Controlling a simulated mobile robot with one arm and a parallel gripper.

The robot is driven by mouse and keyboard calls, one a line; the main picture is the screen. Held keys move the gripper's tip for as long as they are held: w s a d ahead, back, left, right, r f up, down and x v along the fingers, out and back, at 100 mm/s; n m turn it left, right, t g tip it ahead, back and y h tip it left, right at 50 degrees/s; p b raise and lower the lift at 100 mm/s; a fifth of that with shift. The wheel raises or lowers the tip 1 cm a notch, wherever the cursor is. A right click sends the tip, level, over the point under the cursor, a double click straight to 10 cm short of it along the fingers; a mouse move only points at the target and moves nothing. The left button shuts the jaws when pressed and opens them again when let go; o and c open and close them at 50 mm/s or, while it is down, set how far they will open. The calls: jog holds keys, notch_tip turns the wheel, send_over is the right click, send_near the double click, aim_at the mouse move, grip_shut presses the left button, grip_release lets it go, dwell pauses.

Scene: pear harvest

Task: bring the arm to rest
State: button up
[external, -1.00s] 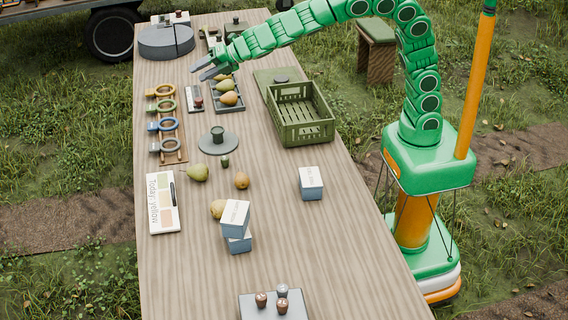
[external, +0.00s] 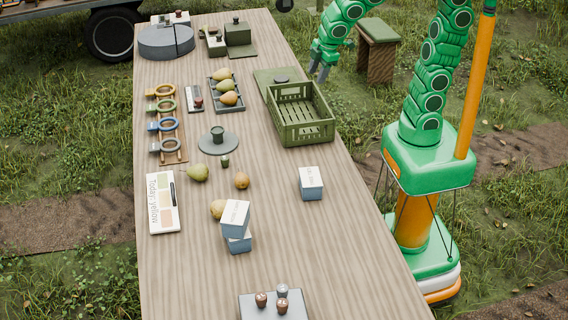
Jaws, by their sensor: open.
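My green arm is raised and folded back over its base, with part of it above the top of the external view. My gripper (external: 319,72) hangs pointing down, beyond the right edge of the table (external: 290,220), over the grass. Its two grey fingers are apart and nothing is between them. It touches nothing that I can see.
A green crate (external: 318,131) stands empty near the table's right edge, below the gripper in the picture. A dark tray (external: 239,107) holds pears. A stool (external: 378,40) stands on the grass right of the gripper. Stacked boxes (external: 235,220) and loose pears lie nearer.

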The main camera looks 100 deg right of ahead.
jog(key=s+a+f+m+g+y, duration=0.1)
jog(key=s+a+f+g, duration=0.1)
jog(key=s, duration=0.8)
jog(key=s+a+f+m+g+y, duration=0.1)
jog(key=s+a, duration=0.3)
jog(key=s, duration=0.6)
jog(key=shift+s+a+f+m+g, duration=0.3)
jog(key=shift+f+m+g, duration=0.25)
jog(key=shift+m, duration=0.25)
